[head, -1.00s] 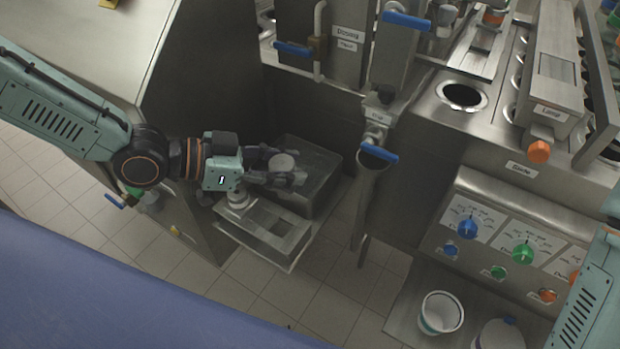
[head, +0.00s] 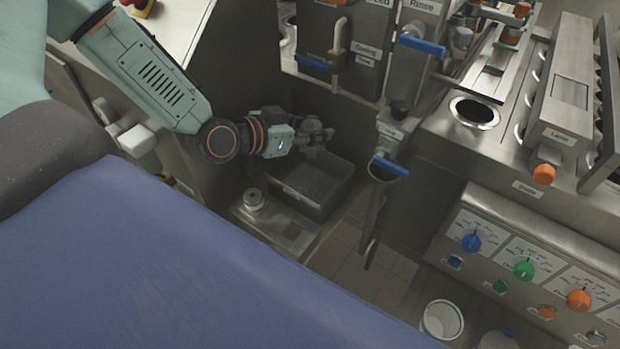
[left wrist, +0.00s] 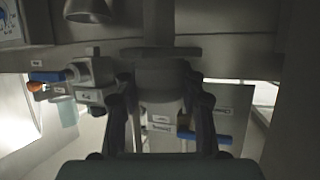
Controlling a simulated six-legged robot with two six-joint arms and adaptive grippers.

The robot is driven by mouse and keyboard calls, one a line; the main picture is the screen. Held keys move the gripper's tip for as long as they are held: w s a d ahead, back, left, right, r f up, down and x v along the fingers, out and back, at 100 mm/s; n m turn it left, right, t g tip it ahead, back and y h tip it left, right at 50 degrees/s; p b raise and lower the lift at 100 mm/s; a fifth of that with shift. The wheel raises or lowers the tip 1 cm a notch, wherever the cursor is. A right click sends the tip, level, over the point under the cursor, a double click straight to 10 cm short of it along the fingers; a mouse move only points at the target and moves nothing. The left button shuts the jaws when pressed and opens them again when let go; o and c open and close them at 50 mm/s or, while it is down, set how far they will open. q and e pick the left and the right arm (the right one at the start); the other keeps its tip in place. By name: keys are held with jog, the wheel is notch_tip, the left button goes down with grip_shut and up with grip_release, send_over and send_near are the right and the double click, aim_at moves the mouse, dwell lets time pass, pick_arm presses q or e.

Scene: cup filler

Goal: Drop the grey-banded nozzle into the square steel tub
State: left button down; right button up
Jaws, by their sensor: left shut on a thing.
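My left gripper (head: 318,138) reaches in from the left and shows above the far rim of the square steel tub (head: 328,205). In the left wrist view its two fingers (left wrist: 160,118) are shut on a grey, round nozzle (left wrist: 160,75), wider and darker at the top. In the head view the nozzle is mostly hidden by the gripper. I cannot make out its band colour clearly. The visible part of the tub looks empty. My right gripper is out of view.
A pale round fitting (head: 253,200) stands on the low steel stand (head: 300,233), left of the tub. A spout with a blue handle (head: 390,166) hangs right of the tub. The control panel (head: 530,265) and a white cup (head: 442,320) are farther right.

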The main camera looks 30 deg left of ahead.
aim_at(303, 122)
pick_arm(q)
jog(key=a, duration=0.1)
jog(key=w+a+n+y, duration=0.1)
jog(key=shift+a+f+t+y, duration=0.15)
jog(key=shift+a+t+y, duration=0.15)
jog(key=shift+a, duration=0.1)
jog(key=shift+n, duration=0.3)
jog(key=shift+d+f+b, duration=0.1)
jog(key=shift+f+b, duration=0.2)
jog(key=shift+s+f+b, duration=0.1)
jog(key=shift+f+b, duration=0.6)
jog(key=shift+f, duration=0.05)
notch_tip(303, 122, down, 4)
jog(key=b, duration=0.4)
